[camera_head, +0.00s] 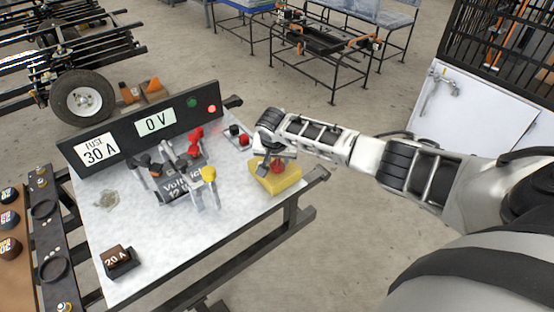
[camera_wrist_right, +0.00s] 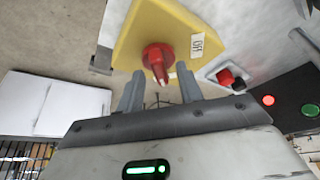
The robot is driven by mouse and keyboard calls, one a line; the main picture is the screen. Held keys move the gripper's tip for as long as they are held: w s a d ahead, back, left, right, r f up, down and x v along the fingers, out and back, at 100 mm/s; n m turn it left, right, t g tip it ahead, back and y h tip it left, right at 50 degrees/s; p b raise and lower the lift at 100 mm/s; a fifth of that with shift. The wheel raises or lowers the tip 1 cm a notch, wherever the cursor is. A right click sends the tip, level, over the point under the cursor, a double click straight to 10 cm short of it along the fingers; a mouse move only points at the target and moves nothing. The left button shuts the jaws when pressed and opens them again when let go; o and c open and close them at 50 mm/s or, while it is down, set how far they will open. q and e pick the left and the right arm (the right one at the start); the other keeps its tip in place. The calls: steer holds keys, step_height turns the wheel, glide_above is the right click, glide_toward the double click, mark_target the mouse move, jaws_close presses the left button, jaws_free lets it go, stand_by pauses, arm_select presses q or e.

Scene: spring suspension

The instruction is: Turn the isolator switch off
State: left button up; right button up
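The isolator switch is a yellow box (camera_head: 284,180) with a red knob at the right end of the workbench. In the right wrist view its yellow face (camera_wrist_right: 135,40) fills the top middle. The red knob (camera_wrist_right: 158,56) has a pale-tipped pointer aimed toward the gripper, while a white "OFF" label (camera_wrist_right: 197,45) sits to the knob's right. My right gripper (camera_wrist_right: 158,78) is open, with one finger on each side of the knob's pointer; I cannot tell whether they touch it. In the head view my right gripper (camera_head: 274,158) partly covers the knob. My left gripper is not in view.
A black panel (camera_head: 125,139) along the bench's back reads "FUSE 30 A" and "0 V", with a bright red lamp. A small box with red and black terminals (camera_head: 238,137) stands beside the switch. A grey device with leads (camera_head: 178,183) sits mid-bench; a 20 A fuse (camera_head: 119,259) is at front.

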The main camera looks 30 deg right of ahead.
steer(key=shift+f, duration=0.15)
jaws_close()
